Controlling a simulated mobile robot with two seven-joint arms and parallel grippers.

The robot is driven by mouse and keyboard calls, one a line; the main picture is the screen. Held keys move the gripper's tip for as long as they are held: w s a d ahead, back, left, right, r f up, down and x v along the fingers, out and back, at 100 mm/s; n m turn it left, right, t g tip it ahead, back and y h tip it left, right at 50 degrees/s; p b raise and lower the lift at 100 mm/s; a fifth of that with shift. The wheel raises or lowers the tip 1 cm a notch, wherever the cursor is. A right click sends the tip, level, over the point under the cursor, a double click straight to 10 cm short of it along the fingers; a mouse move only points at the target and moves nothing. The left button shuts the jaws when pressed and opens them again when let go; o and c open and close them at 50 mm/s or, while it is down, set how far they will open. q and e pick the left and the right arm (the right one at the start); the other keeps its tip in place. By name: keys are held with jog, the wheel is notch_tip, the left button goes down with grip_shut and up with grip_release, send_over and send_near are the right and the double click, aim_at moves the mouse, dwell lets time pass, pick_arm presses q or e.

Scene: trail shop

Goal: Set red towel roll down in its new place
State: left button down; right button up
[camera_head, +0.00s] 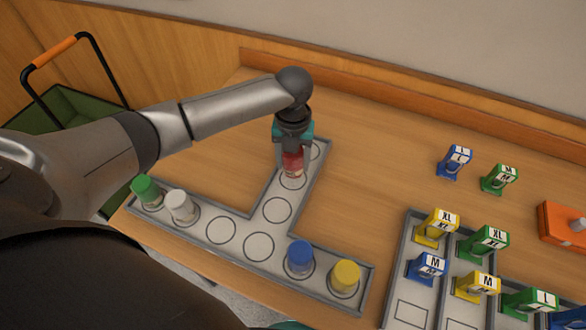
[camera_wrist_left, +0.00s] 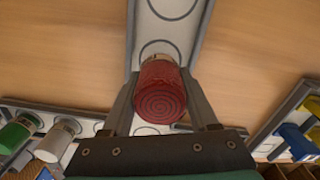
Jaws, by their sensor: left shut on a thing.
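The red towel roll (camera_head: 292,163) is upright between the fingers of my left gripper (camera_head: 291,160), over the stem of the grey T-shaped tray (camera_head: 233,217). In the left wrist view the roll (camera_wrist_left: 160,92) shows its spiral top, with my left gripper's fingers (camera_wrist_left: 161,100) on both sides. A printed circle shows at the roll's base in the head view; I cannot tell whether the roll touches the tray. Green (camera_head: 146,190), white (camera_head: 180,206), blue (camera_head: 300,257) and yellow (camera_head: 345,278) rolls stand on the tray's crossbar. My right gripper is not in view.
Free circles show on the crossbar's middle and on the stem. A second grey tray (camera_head: 398,270) at the right holds several sized, coloured items. A blue item (camera_head: 454,162) and a green item (camera_head: 500,180) stand behind it. An orange case (camera_head: 566,228) lies at the right edge.

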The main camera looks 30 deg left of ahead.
aim_at(293, 170)
pick_arm(q)
jog(key=shift+f+b, duration=0.3)
jog(key=shift+f, duration=1.3)
jog(key=shift+f, duration=0.2)
jog(key=shift+c, duration=2.2)
grip_release()
notch_tip(293, 170, up, 12)
jog(key=p, duration=0.2)
jog(key=shift+r+p, duration=0.25)
jog(key=shift+p, duration=0.1)
